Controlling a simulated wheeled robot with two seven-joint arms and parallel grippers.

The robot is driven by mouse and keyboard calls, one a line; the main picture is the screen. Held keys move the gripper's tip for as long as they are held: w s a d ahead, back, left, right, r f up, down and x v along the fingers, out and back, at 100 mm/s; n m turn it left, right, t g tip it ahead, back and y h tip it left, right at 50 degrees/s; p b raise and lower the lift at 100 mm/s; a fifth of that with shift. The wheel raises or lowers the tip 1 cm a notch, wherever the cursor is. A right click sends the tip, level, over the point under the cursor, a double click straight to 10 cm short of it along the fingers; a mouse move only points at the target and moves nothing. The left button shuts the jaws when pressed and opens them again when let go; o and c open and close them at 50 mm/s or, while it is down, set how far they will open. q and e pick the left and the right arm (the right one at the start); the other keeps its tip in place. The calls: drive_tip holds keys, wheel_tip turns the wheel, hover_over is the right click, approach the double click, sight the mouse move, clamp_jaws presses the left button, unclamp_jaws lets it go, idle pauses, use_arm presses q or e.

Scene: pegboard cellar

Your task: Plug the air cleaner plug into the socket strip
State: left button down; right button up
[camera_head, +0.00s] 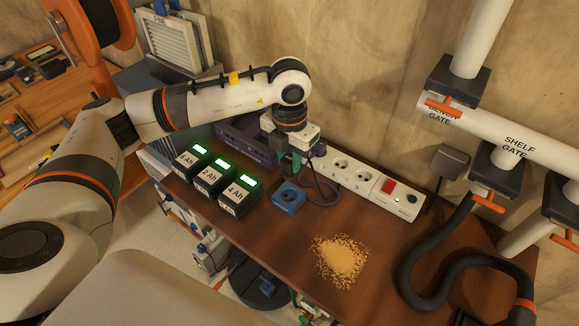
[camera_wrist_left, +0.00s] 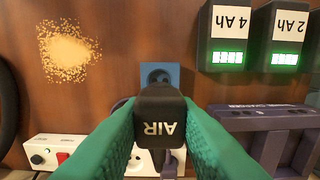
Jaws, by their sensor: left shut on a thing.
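My left gripper (camera_head: 292,160) is over the left end of the white socket strip (camera_head: 365,183), its arm reaching across from the left. In the left wrist view, its green fingers (camera_wrist_left: 158,125) are shut on a black plug (camera_wrist_left: 160,112) marked AIR. The plug hides part of the strip (camera_wrist_left: 75,150) behind it; I cannot tell whether they touch. The strip has round sockets, a red switch and a small green light at its right end in the head view. The plug is not clear in the head view. My right gripper is not in view.
A blue socket block (camera_head: 289,197) sits in front of the strip, with a purple cable (camera_head: 322,184) close by. Three labelled battery units (camera_head: 213,178) stand left, before a purple holder (camera_head: 240,143). Sawdust (camera_head: 341,259) lies in front. A black hose (camera_head: 408,275) curves at right.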

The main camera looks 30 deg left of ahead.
use_arm(q)
drive_tip(key=w+d+f+b, duration=0.1)
drive_tip(key=w+d+b, duration=0.5)
drive_tip(key=w+d, duration=0.8)
drive_tip(key=shift+d+f, duration=0.35)
idle(1.7)
drive_tip(key=shift+f, duration=0.1)
drive_tip(key=shift+f+b, duration=0.95)
drive_tip(key=shift+f, duration=0.45)
idle(0.9)
drive_tip(key=shift+f+b, duration=0.75)
drive_tip(key=shift+f, duration=0.15)
idle(1.2)
